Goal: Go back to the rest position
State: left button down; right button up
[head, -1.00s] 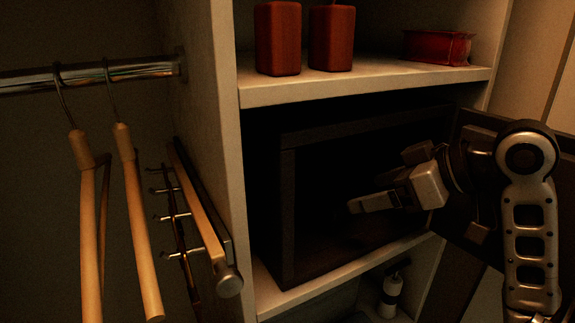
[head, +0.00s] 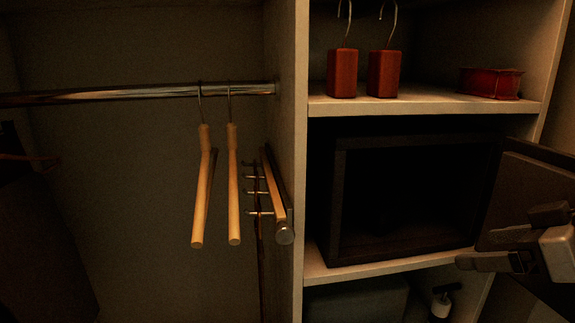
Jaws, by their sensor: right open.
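My right gripper (head: 490,258) is at the right edge of the head view, with open jaws that appear empty. It is in front of the open dark door (head: 520,190) of a black safe (head: 338,210). Most of my right arm is cut off by the picture edge. The safe stands on the middle shelf, and its inside is too dark to make out. My left gripper is out of view.
Two wooden hangers (head: 234,190) hang from a metal rail (head: 130,95) at the left, beside a hook rack (head: 278,200). Red blocks with hooks (head: 342,74) and a red box (head: 490,83) stand on the upper shelf (head: 430,106).

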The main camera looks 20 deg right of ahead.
jog(key=w+a+f+m+g+h, duration=0.15)
jog(key=w+f, duration=0.25)
jog(key=f, duration=0.7)
jog(key=w+a+f+m+t, duration=0.1)
jog(key=w+f+m, duration=0.15)
jog(key=f, duration=0.85)
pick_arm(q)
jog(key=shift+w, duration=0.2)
pick_arm(e)
jog(key=s+a+f+n, duration=0.1)
jog(key=s+a+f, duration=0.2)
jog(key=a+f, duration=0.3)
jog(key=s+a+f+n, duration=0.1)
jog(key=s+a+f, duration=0.2)
jog(key=a+f, duration=0.2)
jog(key=s+a+f+n+y, duration=0.1)
jog(key=s+a+f, duration=0.3)
jog(key=a+f, duration=0.2)
jog(key=shift+a+f, duration=0.3)
jog(key=shift+a, duration=0.9)
